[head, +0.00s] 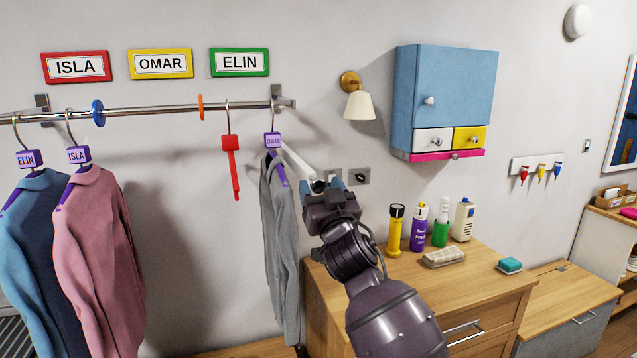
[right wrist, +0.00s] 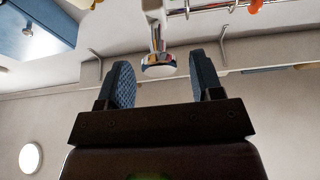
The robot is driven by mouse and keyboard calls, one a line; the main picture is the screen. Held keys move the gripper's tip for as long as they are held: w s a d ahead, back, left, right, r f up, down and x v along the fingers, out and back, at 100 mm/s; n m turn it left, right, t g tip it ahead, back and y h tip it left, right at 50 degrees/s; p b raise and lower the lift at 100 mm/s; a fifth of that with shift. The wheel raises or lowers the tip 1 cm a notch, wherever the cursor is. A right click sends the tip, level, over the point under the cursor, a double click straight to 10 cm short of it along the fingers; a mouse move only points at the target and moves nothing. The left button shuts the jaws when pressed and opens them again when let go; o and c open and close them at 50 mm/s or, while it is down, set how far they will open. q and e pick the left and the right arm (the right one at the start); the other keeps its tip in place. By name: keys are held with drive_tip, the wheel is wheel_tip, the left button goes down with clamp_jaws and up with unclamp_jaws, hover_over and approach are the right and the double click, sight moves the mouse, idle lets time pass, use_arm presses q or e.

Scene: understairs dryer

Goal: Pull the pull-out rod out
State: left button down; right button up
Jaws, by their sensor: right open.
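The pull-out rod (head: 300,163) is a pale, shiny bar that slants from beside the grey garment down to my right gripper (head: 324,183) in the head view. In the right wrist view its chrome shaft ends in a round knob (right wrist: 158,67). My right gripper (right wrist: 165,82) is open, with one blue-padded finger on each side of the knob. Gaps show between the knob and both fingers, and the knob appears near the fingertips. In the head view the rod's end is partly hidden by the gripper. My left gripper is not in view.
A grey garment (head: 281,230) with the OMAR tag hangs close left of my right gripper. A wooden dresser (head: 480,275) with bottles stands right; a blue wall cabinet (head: 440,85) is above.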

drive_tip(key=shift+x, duration=0.85)
clamp_jaws()
